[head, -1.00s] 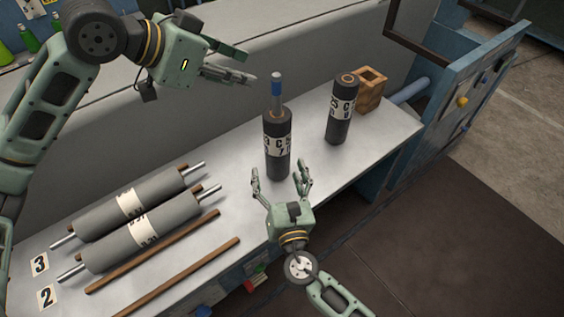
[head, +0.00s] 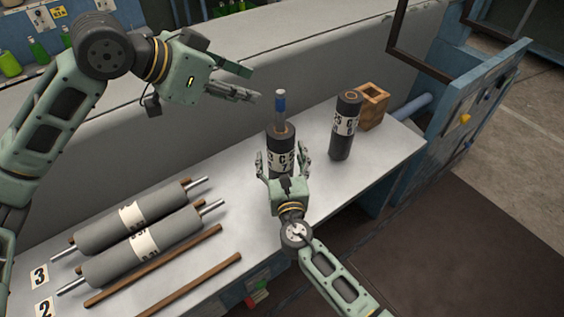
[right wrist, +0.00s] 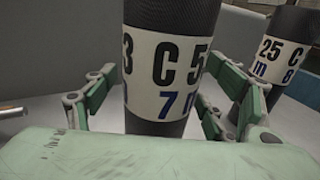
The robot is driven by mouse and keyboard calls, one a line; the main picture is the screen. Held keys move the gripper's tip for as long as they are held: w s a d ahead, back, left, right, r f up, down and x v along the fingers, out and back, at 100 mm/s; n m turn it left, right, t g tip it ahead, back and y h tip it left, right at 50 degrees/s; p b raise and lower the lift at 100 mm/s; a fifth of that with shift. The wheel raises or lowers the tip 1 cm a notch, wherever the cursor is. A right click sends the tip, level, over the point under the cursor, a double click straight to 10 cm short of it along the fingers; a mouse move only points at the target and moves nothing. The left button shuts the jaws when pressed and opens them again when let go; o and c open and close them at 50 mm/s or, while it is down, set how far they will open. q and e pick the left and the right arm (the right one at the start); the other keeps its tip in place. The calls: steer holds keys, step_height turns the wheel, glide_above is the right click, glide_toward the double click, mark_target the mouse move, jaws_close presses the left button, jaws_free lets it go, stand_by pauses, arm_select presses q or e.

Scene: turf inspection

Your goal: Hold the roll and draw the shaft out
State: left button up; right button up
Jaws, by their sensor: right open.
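The dark roll (head: 281,142) with a white printed band stands upright on the bench, and its band also shows large in the right wrist view (right wrist: 165,75). A metal shaft (head: 280,112) with a blue band sticks up from its top. My right gripper (head: 285,160) is open, its fingers on either side of the roll's lower part. In the right wrist view gaps show between fingers and roll. My left gripper (head: 252,84) is open and empty, above and left of the shaft's top. The roll's foot is hidden behind my right gripper.
A second dark roll (head: 345,126) stands to the right, beside a wooden box (head: 374,104). Two grey rolls with shafts lie on wooden strips at the left, near number cards (head: 39,276).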

steer(key=shift+c, duration=0.3)
steer(key=c, duration=1.8)
arm_select(q)
steer(key=shift+o, duration=0.9)
steer(key=n+t+y, duration=0.6)
steer(key=n+t, duration=0.3)
steer(key=t, duration=0.3)
glide_toward(280, 110)
steer(key=w, duration=0.3)
steer(key=w+d, duration=0.1)
steer(key=w, duration=0.7)
steer(key=shift+d+r, duration=0.2)
